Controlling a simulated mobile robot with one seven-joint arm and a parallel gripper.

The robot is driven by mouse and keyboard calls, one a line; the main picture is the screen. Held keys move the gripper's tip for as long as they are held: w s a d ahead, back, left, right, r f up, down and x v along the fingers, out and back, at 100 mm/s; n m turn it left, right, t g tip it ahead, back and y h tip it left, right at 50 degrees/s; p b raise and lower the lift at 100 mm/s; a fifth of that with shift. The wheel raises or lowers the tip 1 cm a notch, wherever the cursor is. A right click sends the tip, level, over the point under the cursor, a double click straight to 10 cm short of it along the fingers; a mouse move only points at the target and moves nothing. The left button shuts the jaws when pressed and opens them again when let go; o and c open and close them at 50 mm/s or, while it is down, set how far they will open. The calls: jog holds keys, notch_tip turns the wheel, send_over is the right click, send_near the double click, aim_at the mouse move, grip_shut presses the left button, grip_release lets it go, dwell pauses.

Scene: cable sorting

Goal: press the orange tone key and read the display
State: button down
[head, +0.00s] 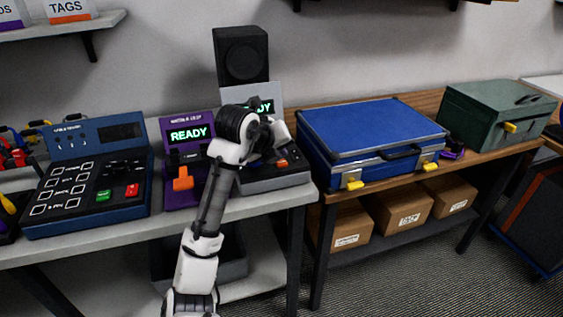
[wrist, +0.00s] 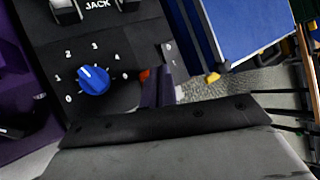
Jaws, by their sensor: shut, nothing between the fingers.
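The grey tone device (head: 262,183) stands on the bench, partly hidden behind my arm. In the wrist view, only a sliver of the orange key (wrist: 144,75) shows beside my shut, empty fingers (wrist: 158,85). The fingers are over the panel at the key; I cannot tell whether they touch it. A blue dial (wrist: 93,80) with numbers around it sits left of them.
Left of the device is a purple unit (head: 171,150) reading "READY" with an orange lever, then a blue keypad console (head: 115,205). A black speaker box (head: 241,54) stands behind. A blue case (head: 370,130) lies close on the right, with a green box (head: 495,110) beyond.

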aim_at(280, 164)
dwell(0.8)
jog(key=shift+f+b, duration=0.45)
jog(key=shift+f+b, duration=0.35)
jog(key=shift+f, duration=0.05)
dwell(0.5)
jog(key=shift+r, duration=0.15)
jog(key=shift+r+p, duration=0.5)
jog(key=shift+r, duration=0.15)
jog(key=shift+r, duration=0.1)
jog(key=shift+r+p, duration=1.6)
jog(key=shift+r, duration=0.85)
